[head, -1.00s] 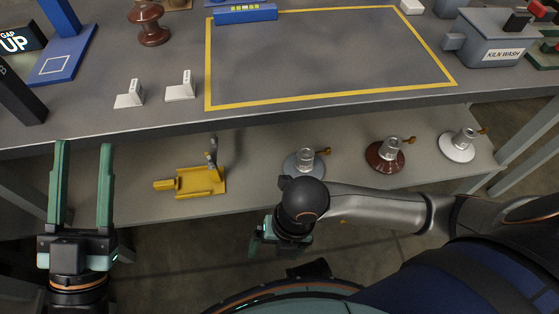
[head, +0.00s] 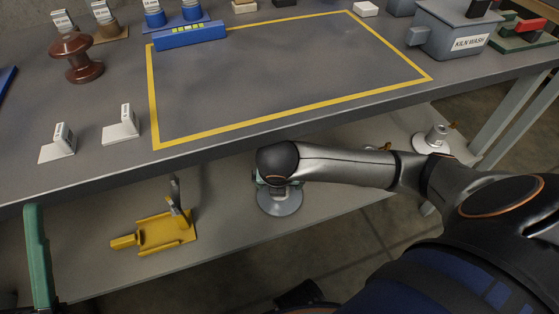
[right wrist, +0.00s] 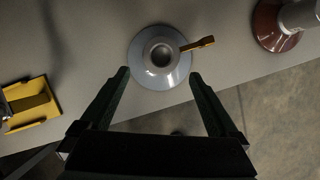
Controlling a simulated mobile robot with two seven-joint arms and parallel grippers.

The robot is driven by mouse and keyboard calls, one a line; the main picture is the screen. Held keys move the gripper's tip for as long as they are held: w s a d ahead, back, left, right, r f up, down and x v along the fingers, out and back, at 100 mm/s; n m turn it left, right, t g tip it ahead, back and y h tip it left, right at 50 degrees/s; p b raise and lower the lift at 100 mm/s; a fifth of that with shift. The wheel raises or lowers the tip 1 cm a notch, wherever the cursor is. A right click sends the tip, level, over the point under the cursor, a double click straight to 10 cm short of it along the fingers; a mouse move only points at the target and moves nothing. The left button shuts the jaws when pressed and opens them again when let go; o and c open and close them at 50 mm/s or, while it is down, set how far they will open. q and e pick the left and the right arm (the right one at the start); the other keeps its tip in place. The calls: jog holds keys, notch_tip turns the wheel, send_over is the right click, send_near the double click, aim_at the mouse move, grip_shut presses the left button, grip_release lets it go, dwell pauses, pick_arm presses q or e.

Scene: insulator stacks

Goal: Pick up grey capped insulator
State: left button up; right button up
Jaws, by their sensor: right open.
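The grey capped insulator (right wrist: 145,72) stands upright on the lower shelf, a grey disc with a metal cap and a brass-coloured pin pointing right. In the head view the grey insulator (head: 281,203) shows mainly as its disc, its cap hidden under my right wrist. My right gripper (right wrist: 159,77) is open, its fingertips at the left and right of the disc's near side, with nothing held. I cannot tell whether the fingers touch it. One finger of my left gripper (head: 38,262) shows at the left edge; the other is out of frame.
A brown insulator (right wrist: 272,27) stands right of the grey one, and a white one (head: 431,143) farther right. A yellow cradle (head: 165,233) lies left on the shelf. The worktop (head: 210,153) overhangs the shelf behind my right arm.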

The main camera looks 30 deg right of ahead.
aim_at(279, 207)
jog(key=shift+w+d, duration=0.4)
jog(key=shift+w, duration=0.15)
jog(key=b+x, duration=0.2)
jog(key=x, duration=0.3)
jog(key=shift+w, duration=0.1)
jog(key=shift+c, duration=0.3)
grip_shut()
jog(key=shift+r, duration=0.1)
